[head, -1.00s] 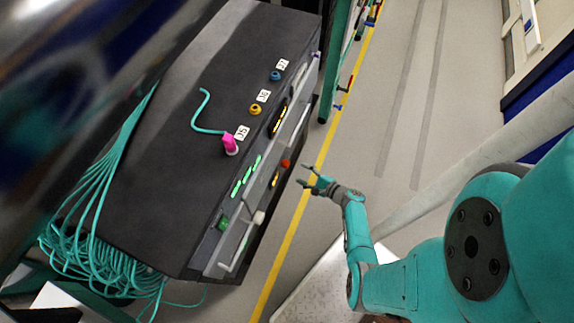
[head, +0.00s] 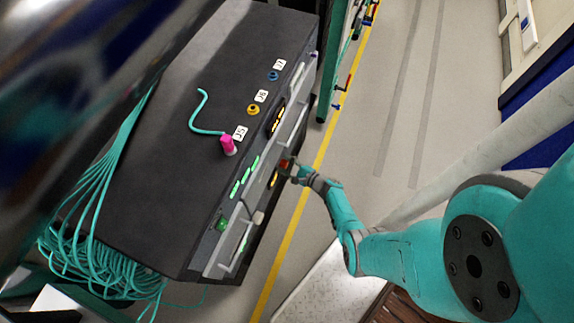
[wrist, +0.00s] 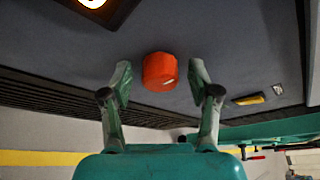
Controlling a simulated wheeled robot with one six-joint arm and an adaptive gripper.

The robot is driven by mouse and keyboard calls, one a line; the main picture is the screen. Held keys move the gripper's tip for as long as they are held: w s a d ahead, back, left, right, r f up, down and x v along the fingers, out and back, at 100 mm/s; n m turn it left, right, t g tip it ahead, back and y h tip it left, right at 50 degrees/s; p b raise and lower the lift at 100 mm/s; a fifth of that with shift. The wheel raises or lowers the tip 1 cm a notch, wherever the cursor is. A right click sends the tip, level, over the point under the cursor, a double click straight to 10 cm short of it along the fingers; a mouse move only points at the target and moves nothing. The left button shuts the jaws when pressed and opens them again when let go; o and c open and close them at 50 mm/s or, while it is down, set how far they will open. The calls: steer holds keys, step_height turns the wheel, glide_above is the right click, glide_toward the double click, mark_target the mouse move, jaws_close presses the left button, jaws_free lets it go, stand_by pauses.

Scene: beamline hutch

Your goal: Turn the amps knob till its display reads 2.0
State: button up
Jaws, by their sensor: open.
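An orange-red knob (wrist: 159,71) with a pale mark on its face sticks out of the dark front panel (wrist: 225,45). My gripper (wrist: 161,80) is open, with one finger on each side of the knob; the wrist view shows no clear contact. In the head view the knob (head: 285,162) is partly hidden by my gripper (head: 290,170), which has reached the panel. A lit amber display (wrist: 92,3) is cut off at the wrist view's top edge, its digits unreadable. I cannot read an amps label.
The black cabinet's front also has grey handles (head: 241,247), a green button (head: 221,224), a pale knob (head: 258,218) and green displays (head: 245,175). A magenta plug (head: 228,145) stands on top.

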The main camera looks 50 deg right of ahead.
steer(key=c, duration=1.2)
steer(key=shift+o, duration=0.2)
steer(key=shift+m, duration=0.3)
steer(key=m+y, duration=0.1)
steer(key=m, duration=0.1)
steer(key=m+g+y, duration=0.1)
steer(key=shift+d+m+g+y, duration=0.15)
steer(key=shift+m+g+y, duration=0.15)
steer(key=shift+m, duration=0.1)
steer(key=m+g+y, duration=0.1)
steer(key=m+y, duration=0.1)
steer(key=m, duration=0.2)
steer(key=shift+w+d+y, duration=0.1)
steer(key=shift+y, duration=0.2)
steer(key=o, duration=1.2)
steer(key=shift+c, duration=0.2)
